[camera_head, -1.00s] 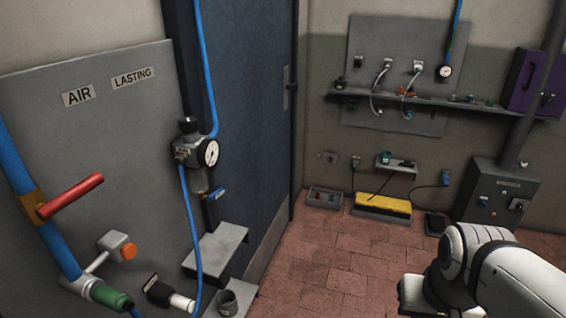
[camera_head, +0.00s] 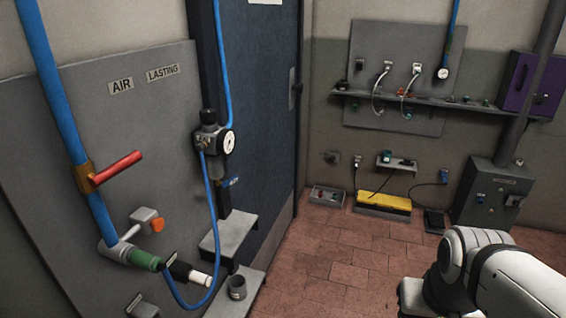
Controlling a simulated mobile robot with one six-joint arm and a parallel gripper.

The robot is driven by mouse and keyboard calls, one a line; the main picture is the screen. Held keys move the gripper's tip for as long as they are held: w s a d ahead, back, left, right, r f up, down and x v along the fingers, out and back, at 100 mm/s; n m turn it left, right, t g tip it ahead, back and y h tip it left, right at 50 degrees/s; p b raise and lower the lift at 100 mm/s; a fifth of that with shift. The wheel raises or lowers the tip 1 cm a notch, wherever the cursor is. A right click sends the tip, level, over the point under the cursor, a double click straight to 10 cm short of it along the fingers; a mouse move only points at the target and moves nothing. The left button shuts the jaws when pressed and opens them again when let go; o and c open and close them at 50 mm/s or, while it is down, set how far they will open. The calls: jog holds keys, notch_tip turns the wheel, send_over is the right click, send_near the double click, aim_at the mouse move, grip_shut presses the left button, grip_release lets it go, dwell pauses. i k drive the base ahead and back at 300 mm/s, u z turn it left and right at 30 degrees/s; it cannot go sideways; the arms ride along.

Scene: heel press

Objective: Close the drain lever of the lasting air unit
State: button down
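The lasting air unit (camera_head: 210,143) is a grey and black body with a round white gauge (camera_head: 228,142), mounted on a dark post beside the panel. A small blue lever (camera_head: 230,183) sits low on the unit, below the gauge, and sticks out to the right. It is small and dark here, so its exact position is hard to tell. A larger red-handled lever (camera_head: 118,170) stands out across the thick blue pipe. My white arm shows at the lower right, far from the unit. My gripper is not in view.
The grey panel carries AIR and LASTING labels (camera_head: 162,73). An orange-tipped fitting (camera_head: 148,220), a green coupling (camera_head: 143,259) and a looping blue hose (camera_head: 213,240) lie below. Grey steps (camera_head: 228,236) with a small cup (camera_head: 237,287) jut out under the unit. The tiled floor (camera_head: 330,255) is open.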

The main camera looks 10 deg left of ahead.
aim_at(235, 178)
jog(key=u, duration=0.15)
jog(key=i, duration=1.05)
jog(key=u, duration=0.4)
